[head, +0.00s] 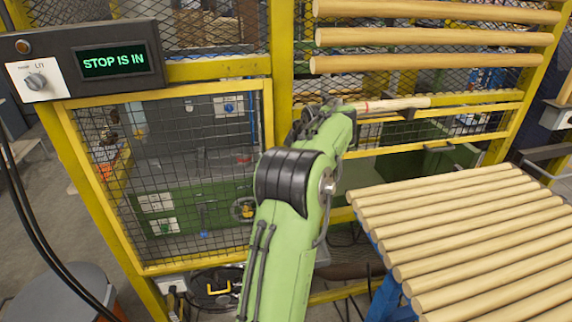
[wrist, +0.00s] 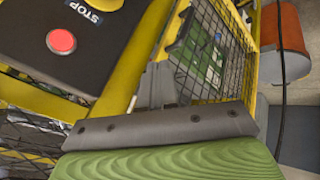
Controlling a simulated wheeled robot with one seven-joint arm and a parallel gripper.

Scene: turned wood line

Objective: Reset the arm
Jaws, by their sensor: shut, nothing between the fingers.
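A dark control box at upper left carries a display (head: 114,61) reading "STOP IS IN" in green. Beside it, a white plate holds a grey knob (head: 35,81) with "LIT" printed above, and a small brownish lamp or button (head: 22,46) sits higher. In the wrist view a round red button (wrist: 61,41) sits on a dark box (wrist: 62,72) with a blue STOP label. My gripper (wrist: 157,84) is shut and empty, to the right of that button, with a gap between them in the picture. In the head view my green arm hides much of it.
A yellow-framed mesh gate (head: 64,112) stands ahead, with green machinery behind it. Pale wooden rods (head: 450,225) lie in a row at right, and more rods (head: 430,38) rest on a rack above.

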